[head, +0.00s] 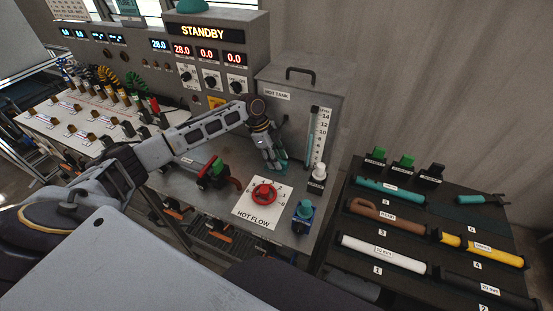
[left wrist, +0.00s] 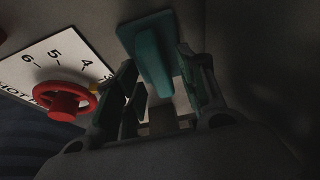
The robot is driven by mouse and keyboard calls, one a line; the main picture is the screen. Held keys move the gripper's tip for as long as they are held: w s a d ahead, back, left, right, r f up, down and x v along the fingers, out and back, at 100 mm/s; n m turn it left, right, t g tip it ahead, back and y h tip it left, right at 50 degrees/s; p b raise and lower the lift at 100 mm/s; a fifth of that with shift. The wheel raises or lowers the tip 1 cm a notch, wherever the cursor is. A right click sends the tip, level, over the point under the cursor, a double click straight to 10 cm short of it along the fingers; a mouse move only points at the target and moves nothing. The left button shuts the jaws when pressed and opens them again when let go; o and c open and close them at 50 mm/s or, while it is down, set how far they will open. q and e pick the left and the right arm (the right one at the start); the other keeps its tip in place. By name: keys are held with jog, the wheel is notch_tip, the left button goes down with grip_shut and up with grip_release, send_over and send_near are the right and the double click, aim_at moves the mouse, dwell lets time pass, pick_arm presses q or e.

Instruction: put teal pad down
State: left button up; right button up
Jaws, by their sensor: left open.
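The teal pad (left wrist: 138,34) is a flat teal plate with a raised block-like grip, seen in the left wrist view. My left gripper (left wrist: 158,82) is open, with its fingers on either side of the pad's grip. In the head view my left gripper (head: 273,163) points down at the metal bench top, in front of the hot tank. It hides most of the pad there; only a bit of teal shows beside the fingers. I cannot tell whether the fingers touch the grip. My right gripper is not in view.
The red hot flow valve (head: 264,193) on its white dial stands close by. A white-topped switch (head: 317,176) and a teal-topped blue device (head: 304,210) are to the right. The hot tank (head: 299,100) rises behind. A dark rack (head: 440,210) of labelled tubes is at right.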

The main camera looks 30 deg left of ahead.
pick_arm(q)
jog(key=v, duration=1.2)
jog(key=shift+b, duration=0.4)
jog(key=shift+s, duration=0.15)
dwell(0.3)
